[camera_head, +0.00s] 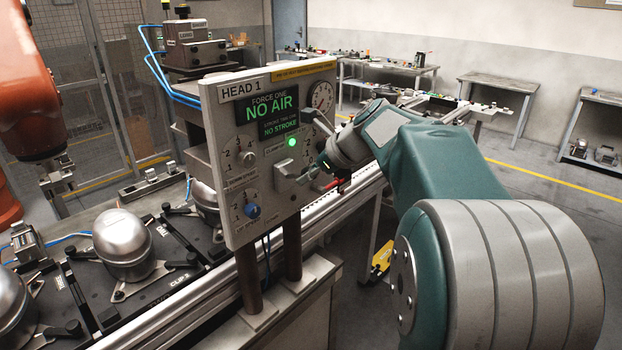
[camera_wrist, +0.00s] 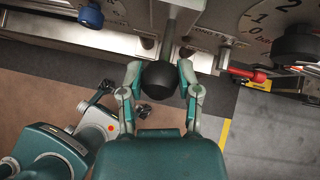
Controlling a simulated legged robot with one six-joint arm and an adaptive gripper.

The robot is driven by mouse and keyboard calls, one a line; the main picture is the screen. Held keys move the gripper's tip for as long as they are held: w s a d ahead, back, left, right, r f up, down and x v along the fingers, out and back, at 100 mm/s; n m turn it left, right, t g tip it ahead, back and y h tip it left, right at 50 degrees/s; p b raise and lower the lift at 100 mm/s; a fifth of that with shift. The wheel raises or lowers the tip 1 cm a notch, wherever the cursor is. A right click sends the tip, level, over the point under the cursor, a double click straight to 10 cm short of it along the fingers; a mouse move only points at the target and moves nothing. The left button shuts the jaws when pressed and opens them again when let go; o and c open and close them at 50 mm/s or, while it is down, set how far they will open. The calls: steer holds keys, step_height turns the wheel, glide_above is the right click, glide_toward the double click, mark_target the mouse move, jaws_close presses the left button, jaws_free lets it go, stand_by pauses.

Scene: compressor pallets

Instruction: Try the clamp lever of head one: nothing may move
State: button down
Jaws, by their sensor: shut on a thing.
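The head one panel (camera_head: 228,180) is a grey upright plate marked HEAD 1. Its dark display (camera_head: 272,108) reads NO AIR and NO STROKE in green, and a green lamp (camera_head: 292,142) is lit below. In the wrist view, a grey lever with a black ball knob (camera_wrist: 160,77) sticks out from the panel. My gripper (camera_wrist: 160,88) has its two fingers on either side of the knob and is shut on it. In the head view my gripper (camera_head: 314,170) is at the panel's lower right, where my wrist partly hides the grip.
A red handle (camera_wrist: 246,75) is close to the right of my fingers. A blue knob (camera_head: 252,211) and dials are on the panel's left; a gauge (camera_head: 322,95) is at its upper right. Silver compressor shells (camera_head: 122,238) sit on pallets at left. Open floor is at right.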

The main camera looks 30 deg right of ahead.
steer(key=shift+w+a+r, duration=0.1)
stand_by(0.5)
steer(key=shift+c, duration=1.5)
jaws_free()
steer(key=shift+w, duration=0.1)
steer(key=v, duration=1.1)
steer(key=shift+r, duration=0.45)
